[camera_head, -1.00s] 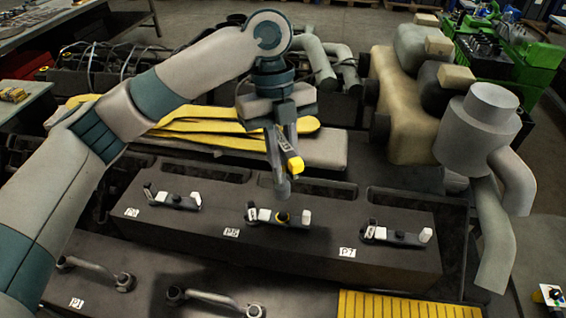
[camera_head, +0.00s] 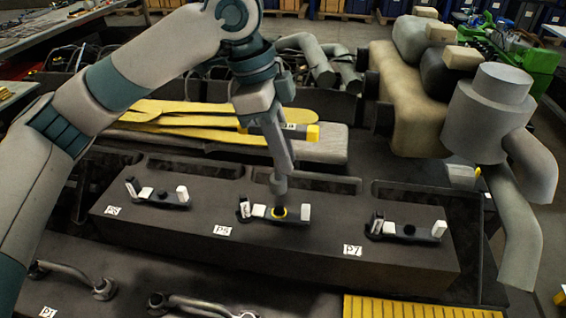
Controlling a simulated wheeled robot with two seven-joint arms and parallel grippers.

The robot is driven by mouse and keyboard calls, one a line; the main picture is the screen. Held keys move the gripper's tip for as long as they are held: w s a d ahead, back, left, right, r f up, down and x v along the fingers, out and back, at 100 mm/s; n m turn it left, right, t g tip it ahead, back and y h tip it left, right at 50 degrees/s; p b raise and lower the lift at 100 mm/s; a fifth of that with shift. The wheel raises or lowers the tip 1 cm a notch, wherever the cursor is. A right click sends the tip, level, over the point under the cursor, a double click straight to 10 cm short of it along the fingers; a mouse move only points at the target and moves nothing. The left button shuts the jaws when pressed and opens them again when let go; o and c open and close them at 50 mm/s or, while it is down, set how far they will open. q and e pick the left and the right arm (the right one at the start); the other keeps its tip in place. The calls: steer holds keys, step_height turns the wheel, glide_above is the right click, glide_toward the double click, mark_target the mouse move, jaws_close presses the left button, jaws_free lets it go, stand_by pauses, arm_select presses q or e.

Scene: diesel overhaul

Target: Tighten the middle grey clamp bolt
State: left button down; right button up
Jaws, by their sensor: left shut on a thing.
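The middle clamp (camera_head: 260,211) is a dark bar with white end pieces on the dark block, behind a label that looks like P5. My right gripper is out of view.
Similar clamps stand left (camera_head: 160,197) and right (camera_head: 408,231) on the same block (camera_head: 290,250). Curved handles (camera_head: 75,272) lie in front. A yellow ribbed mat (camera_head: 420,306) is front right. Beige housings and a grey pipe (camera_head: 515,225) rise at right.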

arm_select(q)
steer(key=shift+f+n+b, duration=0.25)
steer(key=shift+n+b, duration=0.1)
steer(key=shift+n, duration=0.05)
steer(key=shift+r+n+p, duration=0.3)
steer(key=shift+p, duration=0.15)
steer(key=n+p, duration=0.1)
steer(key=n+t+p, duration=0.1)
steer(key=n, duration=0.1)
steer(key=n+p, duration=0.1)
steer(key=n, duration=0.1)
steer(key=shift+w+a+f+t, duration=0.1)
steer(key=shift+w+f+t, duration=0.15)
steer(key=shift+f+t, duration=0.05)
steer(key=n+p, duration=0.1)
steer(key=n+t+p, duration=0.1)
steer(key=n, duration=0.1)
steer(key=n+y+p, duration=0.1)
steer(key=n, duration=0.1)
steer(key=shift+w+f, duration=0.25)
steer(key=shift+f, duration=0.1)
steer(key=shift+f+n, duration=0.3)
steer(key=shift+f, duration=0.65)
steer(key=shift+a+f+b, duration=0.1)
steer(key=shift+f+b, duration=0.2)
steer(key=shift+f, duration=0.55)
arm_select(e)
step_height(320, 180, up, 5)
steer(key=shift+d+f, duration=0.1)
